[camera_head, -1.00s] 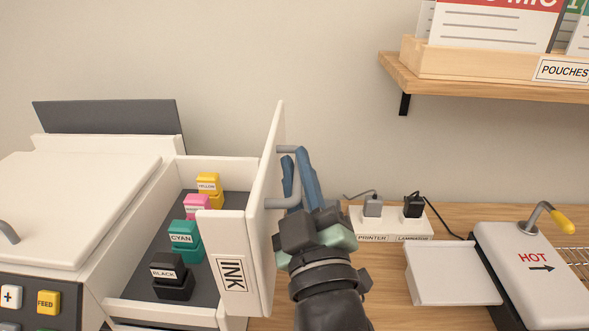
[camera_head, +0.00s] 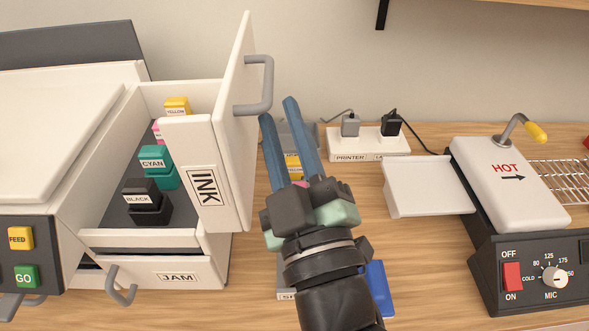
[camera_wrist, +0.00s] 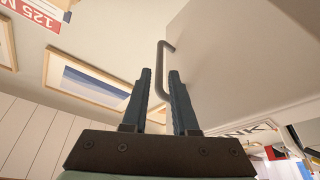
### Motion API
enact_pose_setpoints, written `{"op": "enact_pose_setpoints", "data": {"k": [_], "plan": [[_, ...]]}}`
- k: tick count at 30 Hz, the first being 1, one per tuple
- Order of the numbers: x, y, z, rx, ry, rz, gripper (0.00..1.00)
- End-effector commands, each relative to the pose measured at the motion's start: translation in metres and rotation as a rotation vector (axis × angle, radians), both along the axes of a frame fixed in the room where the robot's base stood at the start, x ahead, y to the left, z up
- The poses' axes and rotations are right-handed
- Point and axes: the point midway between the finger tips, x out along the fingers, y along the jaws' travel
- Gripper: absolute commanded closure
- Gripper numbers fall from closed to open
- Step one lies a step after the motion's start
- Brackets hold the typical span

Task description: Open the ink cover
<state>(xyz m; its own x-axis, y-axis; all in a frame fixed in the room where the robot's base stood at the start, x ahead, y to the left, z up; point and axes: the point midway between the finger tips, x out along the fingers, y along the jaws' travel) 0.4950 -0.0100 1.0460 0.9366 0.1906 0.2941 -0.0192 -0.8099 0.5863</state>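The ink cover (camera_head: 237,130) stands swung up, roughly upright, on the right side of the printer's ink bay, with the INK label on its front edge. Its grey loop handle (camera_head: 267,88) is on the side facing right; the handle also shows in the wrist view (camera_wrist: 163,62). Inside the uncovered bay sit the yellow (camera_head: 177,106), cyan (camera_head: 156,165) and black (camera_head: 144,203) cartridges; a pink one is mostly hidden. My gripper (camera_head: 277,110) is to the right of the cover, apart from the handle, its two blue fingers spread with nothing between them.
A JAM drawer front (camera_head: 165,273) with a handle sits below the bay. A power strip (camera_head: 370,143) with two plugs lies behind my gripper. A HOT laminator (camera_head: 510,185) with a white tray (camera_head: 428,187) stands at the right. Items on the desk are partly hidden beneath my gripper.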

Motion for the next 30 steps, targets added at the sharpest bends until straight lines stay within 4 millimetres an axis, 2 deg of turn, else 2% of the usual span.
{"op": "enact_pose_setpoints", "data": {"k": [1, 4, 5, 10, 17, 30], "plan": [[-0.012, -0.003, -0.009, -0.002, 0.004, -0.004, 0.73], [-0.031, -0.006, -0.014, -0.002, 0.004, -0.001, 0.73], [-0.032, -0.006, -0.009, 0.000, 0.005, 0.002, 0.73], [-0.043, -0.008, -0.012, -0.002, 0.004, 0.003, 0.73], [-0.050, -0.010, -0.015, -0.001, 0.001, 0.000, 0.73], [-0.050, -0.010, -0.016, -0.001, 0.000, 0.000, 0.73]]}}
